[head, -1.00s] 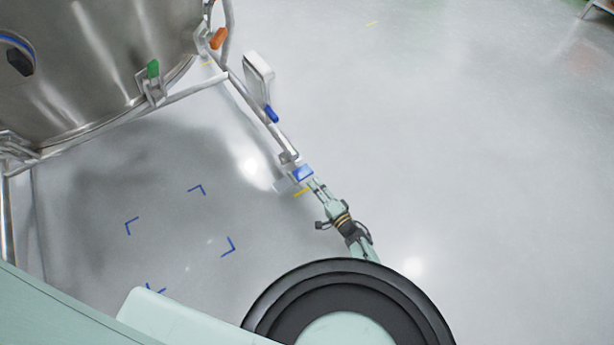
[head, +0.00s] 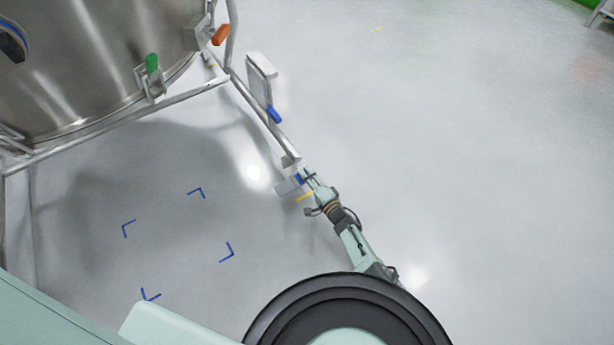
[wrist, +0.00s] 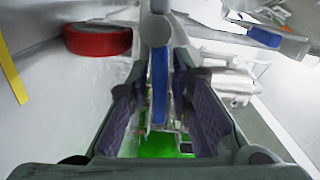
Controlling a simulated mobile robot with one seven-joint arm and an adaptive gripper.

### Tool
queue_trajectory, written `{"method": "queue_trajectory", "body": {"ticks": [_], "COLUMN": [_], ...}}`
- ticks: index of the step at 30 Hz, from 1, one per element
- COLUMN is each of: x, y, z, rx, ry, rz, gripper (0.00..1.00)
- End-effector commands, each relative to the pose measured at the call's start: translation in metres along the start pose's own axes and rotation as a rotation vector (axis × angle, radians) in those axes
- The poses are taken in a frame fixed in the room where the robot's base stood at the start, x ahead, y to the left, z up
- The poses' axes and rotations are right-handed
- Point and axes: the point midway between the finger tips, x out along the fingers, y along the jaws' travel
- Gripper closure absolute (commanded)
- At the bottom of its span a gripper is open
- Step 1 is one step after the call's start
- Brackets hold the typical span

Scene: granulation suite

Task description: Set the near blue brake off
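The near blue brake (head: 298,180) is a small blue lever low at the near end of the metal frame's leg in the head view. My gripper (head: 308,177) is right at it and covers part of it. In the wrist view a blue lever (wrist: 159,85) stands between the two fingers of my gripper (wrist: 163,112). The purple pads are spread apart, with a gap showing on each side of the lever. I cannot tell whether either pad touches it.
A steel vessel (head: 85,60) with green (head: 152,63) and orange (head: 221,35) handles stands at upper left. Another blue lever (head: 274,114) is farther along the frame bar (head: 262,115). A red round part (wrist: 97,40) shows beside the fingers. Floor to the right is clear.

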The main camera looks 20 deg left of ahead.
Motion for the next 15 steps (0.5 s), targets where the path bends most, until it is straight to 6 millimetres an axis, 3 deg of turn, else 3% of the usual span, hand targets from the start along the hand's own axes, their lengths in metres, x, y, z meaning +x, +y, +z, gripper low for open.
{"method": "queue_trajectory", "body": {"ticks": [8, 15], "x": [-0.0002, -0.0003], "y": [0.0003, 0.0004], "z": [0.0002, 0.0003], "rx": [0.0, 0.0], "ry": [0.0, 0.0], "rz": [0.0, 0.0], "gripper": [1.0, 1.0]}}
